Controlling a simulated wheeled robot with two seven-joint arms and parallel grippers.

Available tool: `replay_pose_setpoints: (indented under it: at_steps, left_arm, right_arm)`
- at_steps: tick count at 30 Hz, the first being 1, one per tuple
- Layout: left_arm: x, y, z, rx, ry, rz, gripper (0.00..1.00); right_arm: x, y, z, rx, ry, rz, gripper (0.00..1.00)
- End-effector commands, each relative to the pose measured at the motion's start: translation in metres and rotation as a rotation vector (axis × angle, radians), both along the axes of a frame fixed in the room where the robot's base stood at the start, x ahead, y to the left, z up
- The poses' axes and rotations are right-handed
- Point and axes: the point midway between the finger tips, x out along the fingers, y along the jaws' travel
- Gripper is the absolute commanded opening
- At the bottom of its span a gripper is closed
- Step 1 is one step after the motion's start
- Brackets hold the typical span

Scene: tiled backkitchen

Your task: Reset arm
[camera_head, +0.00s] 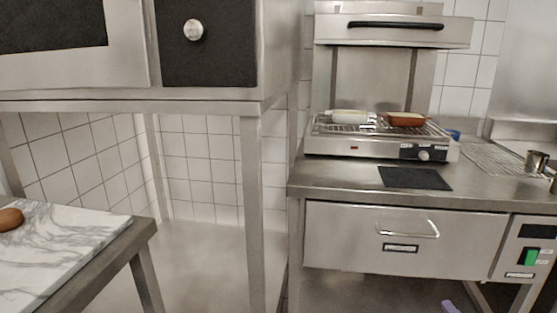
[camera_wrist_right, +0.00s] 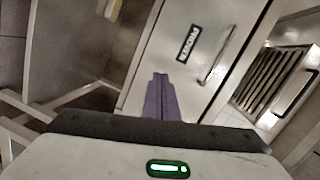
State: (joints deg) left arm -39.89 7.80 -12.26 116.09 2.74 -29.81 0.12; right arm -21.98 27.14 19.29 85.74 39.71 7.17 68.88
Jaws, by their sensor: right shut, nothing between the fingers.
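My right gripper (camera_head: 449,307) shows only as a small purple tip at the bottom edge of the head view, low in front of the steel counter. In the right wrist view its two purple fingers (camera_wrist_right: 161,97) are together, with nothing between them. Beyond them is the drawer front (camera_wrist_right: 196,50) with its label and handle. My left gripper is not in view.
A grill (camera_head: 380,137) with a red-brown dish (camera_head: 406,119) stands on the steel counter (camera_head: 330,178), beside a dark mat (camera_head: 415,178). A marble board (camera_head: 60,245) lies on a table at left. Open floor shows beneath the oven stand (camera_head: 255,200).

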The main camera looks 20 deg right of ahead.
Motion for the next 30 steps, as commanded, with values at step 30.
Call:
replay_pose_setpoints:
  at_steps: [30]
  left_arm:
    - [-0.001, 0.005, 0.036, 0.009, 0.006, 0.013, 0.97]
  right_arm:
    - [-0.145, 0.422, -0.076, -1.136, 0.610, 1.127, 0.00]
